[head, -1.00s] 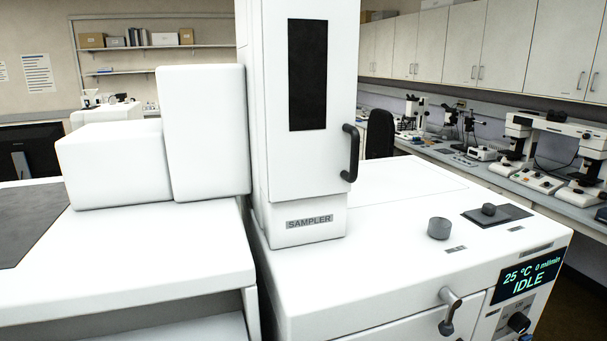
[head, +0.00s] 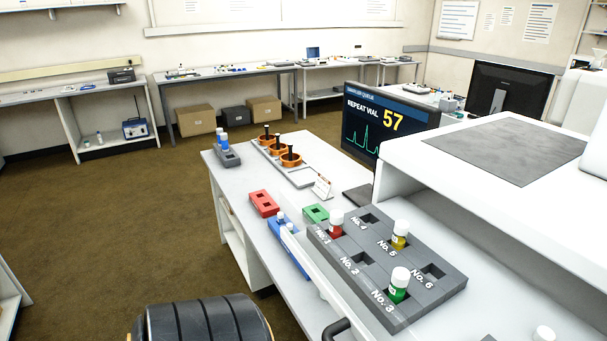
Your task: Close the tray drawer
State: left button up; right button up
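The tray drawer (head: 316,276) is pulled out from the white instrument at the lower right of the head view. Its white front panel stands along its left edge, and a black handle (head: 337,328) shows at the bottom edge of the frame. In it lies a grey numbered vial block (head: 340,262) with wells marked No. 1 to No. 6. A red vial (head: 336,229) stands in No. 1, a green vial (head: 398,292) in No. 3 and a yellow vial (head: 399,238) in No. 5. The wells of No. 2, 4 and 6 look empty. Neither gripper is in view.
Beside the drawer on the white bench are a red block (head: 264,203), a green block (head: 315,213) and a blue rack (head: 287,249). Open brown floor (head: 110,225) lies to the left.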

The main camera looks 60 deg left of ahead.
aim_at(457, 291)
jog(key=u, duration=0.35)
jog(key=k+j+u, duration=0.15)
jog(key=u, duration=0.25)
jog(key=j+u, duration=0.1)
jog(key=u, duration=0.25)
